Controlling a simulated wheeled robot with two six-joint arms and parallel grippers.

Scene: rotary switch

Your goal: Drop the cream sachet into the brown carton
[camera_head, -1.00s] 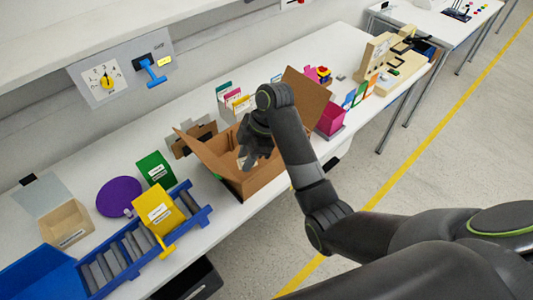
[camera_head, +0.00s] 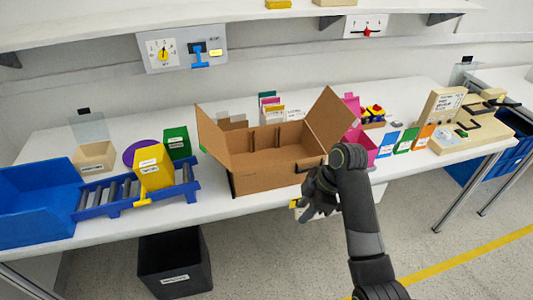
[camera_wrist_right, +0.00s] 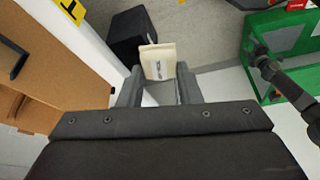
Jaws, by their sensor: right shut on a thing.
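The brown carton (camera_head: 275,172) stands on the table with flaps raised at its left and right; I see into its open top. My right gripper (camera_head: 313,207) is outside it, just past its front right corner by the table's front edge. In the right wrist view the cream sachet (camera_wrist_right: 158,61), with dark print, sits between the fingers of the shut gripper (camera_wrist_right: 160,82), with grey floor behind it. The carton (camera_wrist_right: 62,82) shows at the left of that view. In the head view the sachet is hard to make out.
A black bin (camera_head: 175,264) stands on the floor below the table. A yellow box (camera_head: 152,167) on a blue roller rack (camera_head: 112,195) is left of the carton. A magenta box (camera_head: 362,135) is to its right.

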